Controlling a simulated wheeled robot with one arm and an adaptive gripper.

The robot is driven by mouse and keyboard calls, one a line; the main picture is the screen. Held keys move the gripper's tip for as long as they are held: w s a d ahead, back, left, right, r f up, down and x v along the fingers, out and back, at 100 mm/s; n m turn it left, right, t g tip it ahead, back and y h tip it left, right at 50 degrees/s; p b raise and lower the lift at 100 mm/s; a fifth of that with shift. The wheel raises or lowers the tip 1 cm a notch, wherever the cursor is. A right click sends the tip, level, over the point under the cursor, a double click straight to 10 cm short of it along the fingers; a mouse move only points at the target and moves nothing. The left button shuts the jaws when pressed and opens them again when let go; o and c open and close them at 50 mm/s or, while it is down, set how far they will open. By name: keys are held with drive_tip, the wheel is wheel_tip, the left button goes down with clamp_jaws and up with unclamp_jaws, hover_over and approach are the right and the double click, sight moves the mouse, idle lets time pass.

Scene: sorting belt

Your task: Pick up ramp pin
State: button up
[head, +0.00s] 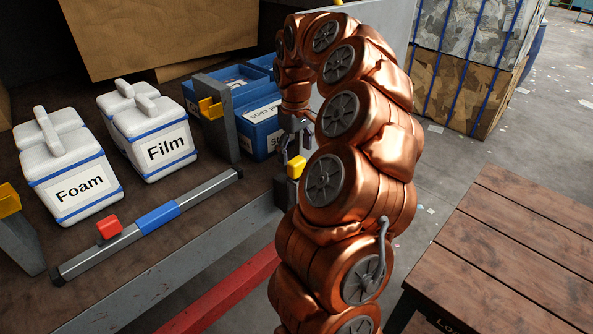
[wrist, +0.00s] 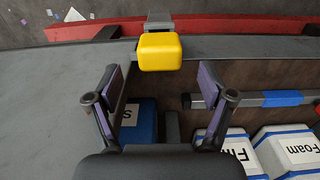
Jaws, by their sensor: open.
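A yellow block on a grey mount, which I take for the ramp pin, sits at the table's front edge (head: 296,167). It also shows in the wrist view (wrist: 160,52), at the top middle, just past the fingertips and between their lines. My gripper (head: 293,148) is just above and beside it in the head view. In the wrist view my gripper (wrist: 160,80) is open and empty, with one finger on each side of the block. I cannot tell whether either finger touches it. My arm hides part of the mount in the head view.
Other yellow blocks sit on a grey post (head: 211,108) and at the far left (head: 8,199). A rail with a red block (head: 108,226) and blue sleeve (head: 158,217) lies before the Foam (head: 75,185) and Film (head: 165,150) bins. Blue bins (head: 258,112) stand behind my gripper.

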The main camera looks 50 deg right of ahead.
sight(297, 160)
drive_tip(key=shift+s+f+p, duration=0.25)
drive_tip(key=shift+f+p, duration=0.95)
drive_tip(key=shift+f, duration=0.05)
drive_tip(key=shift+f+p, duration=0.35)
drive_tip(key=shift+f, duration=1)
drive_tip(key=c, duration=1.5)
drive_tip(key=shift+r, duration=0.15)
wheel_tip(297, 160, up, 12)
drive_tip(key=b, duration=0.5)
drive_tip(key=s+b, duration=0.6)
drive_tip(key=s, duration=1.2)
drive_tip(key=shift+a, duration=0.2)
